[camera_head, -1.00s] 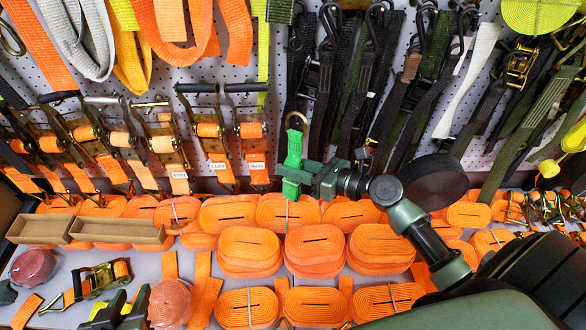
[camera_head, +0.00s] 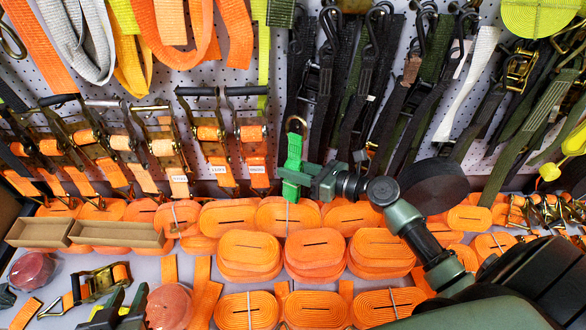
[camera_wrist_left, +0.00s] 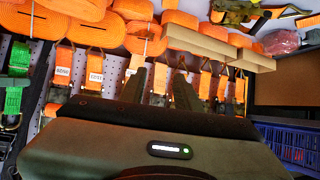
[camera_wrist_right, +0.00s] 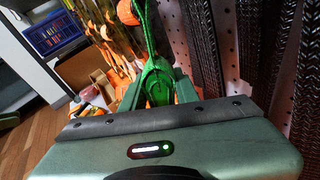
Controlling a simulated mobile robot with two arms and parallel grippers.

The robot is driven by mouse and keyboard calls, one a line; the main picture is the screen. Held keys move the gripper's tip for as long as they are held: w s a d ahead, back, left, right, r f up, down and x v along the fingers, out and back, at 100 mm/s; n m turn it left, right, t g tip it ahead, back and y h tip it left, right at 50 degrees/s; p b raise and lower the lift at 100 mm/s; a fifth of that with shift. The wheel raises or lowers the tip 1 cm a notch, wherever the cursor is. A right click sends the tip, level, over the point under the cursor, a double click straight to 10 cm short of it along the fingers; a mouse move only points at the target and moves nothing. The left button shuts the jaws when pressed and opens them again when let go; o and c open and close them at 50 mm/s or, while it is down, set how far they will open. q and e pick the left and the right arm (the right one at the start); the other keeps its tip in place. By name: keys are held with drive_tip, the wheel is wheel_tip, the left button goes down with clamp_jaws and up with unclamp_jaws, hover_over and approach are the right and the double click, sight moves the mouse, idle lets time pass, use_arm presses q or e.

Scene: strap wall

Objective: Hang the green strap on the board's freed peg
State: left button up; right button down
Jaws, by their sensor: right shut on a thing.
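The green strap (camera_head: 292,165) hangs upright in front of the board (camera_head: 275,130), with a metal ring (camera_head: 296,124) at its top. My right gripper (camera_head: 308,179) is shut on the strap's lower part. The strap also shows between the right fingers in the right wrist view (camera_wrist_right: 155,80) and at the left edge of the left wrist view (camera_wrist_left: 14,98). I cannot make out the freed peg, nor whether the ring touches one. My left gripper (camera_head: 122,310) is low at the left, away from the strap; its fingers are apart and empty in the left wrist view (camera_wrist_left: 162,85).
Orange-strapped ratchets (camera_head: 212,135) hang left of the green strap and black straps (camera_head: 335,80) hang close on its right. Rolled orange straps (camera_head: 315,250) fill the shelf below. Cardboard trays (camera_head: 118,236) sit at the left. A narrow bare strip of board lies behind the strap.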

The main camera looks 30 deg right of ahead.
idle(0.3)
drive_tip(key=c, duration=1)
unclamp_jaws()
use_arm(q)
drive_tip(key=shift+d, duration=0.1)
use_arm(e)
drive_tip(key=shift+o, duration=0.2)
drive_tip(key=shift+s+d, duration=0.1)
drive_tip(key=shift+s, duration=0.05)
use_arm(q)
drive_tip(key=s+a+f+g+y+p, duration=0.1)
drive_tip(key=s+a+f+g, duration=0.1)
drive_tip(key=s+f+g, duration=0.1)
drive_tip(key=shift+s+f, duration=0.6)
drive_tip(key=shift+s, duration=0.6)
use_arm(e)
drive_tip(key=v, duration=0.7)
drive_tip(key=shift+s, duration=0.2)
use_arm(q)
drive_tip(key=shift+s+g, duration=0.1)
drive_tip(key=shift+g, duration=0.2)
use_arm(e)
drive_tip(key=shift+s+d, duration=0.1)
